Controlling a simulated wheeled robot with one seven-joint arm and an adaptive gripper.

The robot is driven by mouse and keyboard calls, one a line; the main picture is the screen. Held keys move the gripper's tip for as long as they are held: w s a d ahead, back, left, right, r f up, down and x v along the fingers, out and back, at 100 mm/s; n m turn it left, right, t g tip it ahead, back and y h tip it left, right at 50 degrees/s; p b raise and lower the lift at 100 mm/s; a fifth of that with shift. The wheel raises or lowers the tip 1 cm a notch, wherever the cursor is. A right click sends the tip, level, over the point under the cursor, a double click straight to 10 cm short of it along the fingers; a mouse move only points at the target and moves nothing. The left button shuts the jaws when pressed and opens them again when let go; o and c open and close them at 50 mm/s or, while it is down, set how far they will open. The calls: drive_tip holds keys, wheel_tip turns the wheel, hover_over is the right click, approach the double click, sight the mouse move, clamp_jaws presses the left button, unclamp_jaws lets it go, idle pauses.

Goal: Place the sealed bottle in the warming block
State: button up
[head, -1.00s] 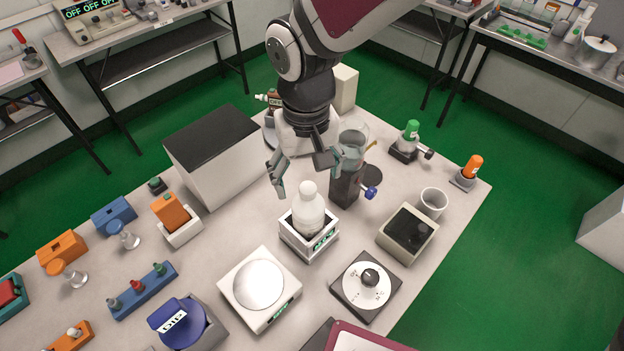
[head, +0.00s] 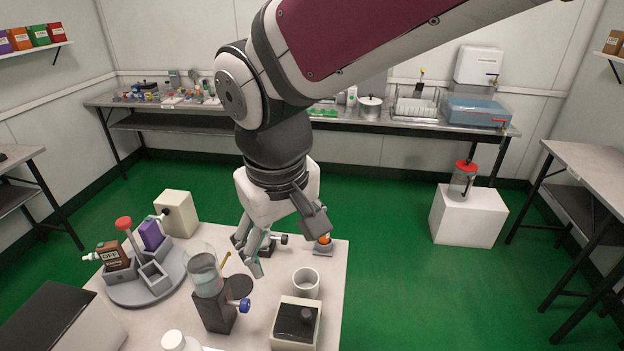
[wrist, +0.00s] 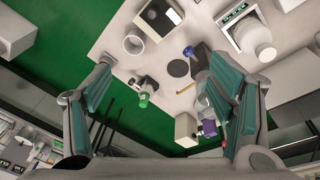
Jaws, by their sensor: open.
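The white sealed bottle (wrist: 262,42) stands in a white block with a lit green display (wrist: 233,14) in the wrist view, which looks like the warming block. In the head view only the bottle's cap and shoulder (head: 180,341) show at the bottom edge, and most of the block is cut off. My gripper (head: 249,252) is open above the far part of the table, apart from the bottle. In the wrist view its two teal-padded fingers (wrist: 155,88) are spread wide with nothing held between them, and the bottle is beyond the right finger.
A stand with a glass vessel (head: 207,274) is left of my gripper. A white cup (head: 305,282) and a dark-topped device (head: 295,323) are to the right. A grey carousel (head: 147,287) stands farther left. Green floor is open beyond the table.

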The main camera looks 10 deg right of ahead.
drive_tip(key=s+d+r+m+t, duration=0.1)
drive_tip(key=s+d+m, duration=0.1)
drive_tip(key=s+d, duration=0.3)
drive_tip(key=s+d+r+m+t, duration=0.1)
drive_tip(key=s+d+r+m, duration=0.1)
drive_tip(key=s+d, duration=0.3)
drive_tip(key=d, duration=0.4)
drive_tip(key=shift+s+d+r, duration=0.3)
drive_tip(key=shift+d, duration=0.1)
